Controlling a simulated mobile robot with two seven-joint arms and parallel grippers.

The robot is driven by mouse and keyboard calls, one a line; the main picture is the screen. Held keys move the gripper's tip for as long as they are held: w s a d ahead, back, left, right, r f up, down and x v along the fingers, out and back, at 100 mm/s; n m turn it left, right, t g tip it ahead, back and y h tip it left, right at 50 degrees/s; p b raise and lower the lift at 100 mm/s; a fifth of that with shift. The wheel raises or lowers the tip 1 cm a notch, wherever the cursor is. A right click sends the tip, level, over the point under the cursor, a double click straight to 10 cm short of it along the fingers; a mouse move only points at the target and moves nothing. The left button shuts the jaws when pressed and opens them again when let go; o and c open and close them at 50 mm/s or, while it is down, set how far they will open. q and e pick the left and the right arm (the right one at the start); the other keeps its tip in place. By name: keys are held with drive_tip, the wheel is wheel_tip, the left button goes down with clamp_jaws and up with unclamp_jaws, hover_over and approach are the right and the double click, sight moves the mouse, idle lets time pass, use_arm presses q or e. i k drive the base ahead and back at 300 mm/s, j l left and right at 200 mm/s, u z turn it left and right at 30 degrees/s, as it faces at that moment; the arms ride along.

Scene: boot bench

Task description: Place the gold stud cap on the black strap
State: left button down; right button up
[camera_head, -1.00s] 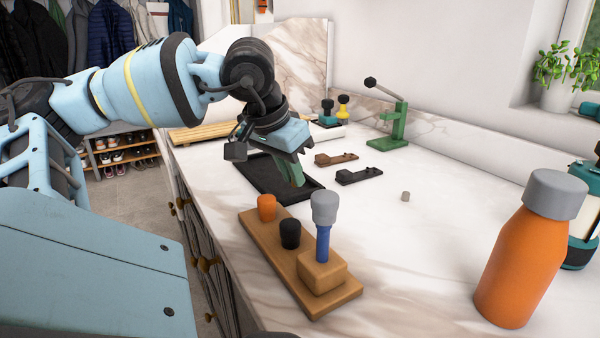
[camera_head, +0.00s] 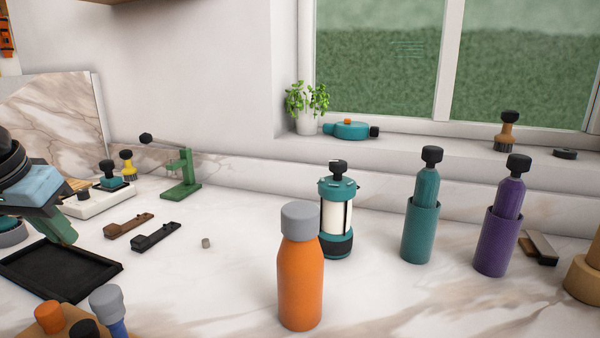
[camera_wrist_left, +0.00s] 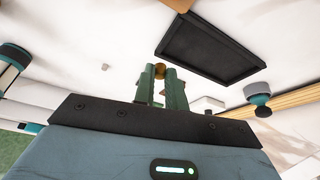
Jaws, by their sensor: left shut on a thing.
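My left gripper (camera_head: 68,241) is at the left edge of the head view, its green fingers pointing down above the black tray. In the left wrist view its fingertips (camera_wrist_left: 160,76) are shut on the small round gold stud cap (camera_wrist_left: 159,70). The cap cannot be made out in the head view. The black strap (camera_head: 155,238) lies flat on the marble counter, right of the gripper and apart from it. A brown strap (camera_head: 128,225) lies just behind it. My right gripper is out of view.
The black tray (camera_head: 108,272) lies below the gripper. A small grey cylinder (camera_head: 206,243) lies right of the black strap. A green press (camera_head: 181,175) stands behind the straps. An orange bottle (camera_head: 300,283) stands front centre. The counter around the grey cylinder is clear.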

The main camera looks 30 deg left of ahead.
sight(169, 226)
drive_tip(key=k, duration=1)
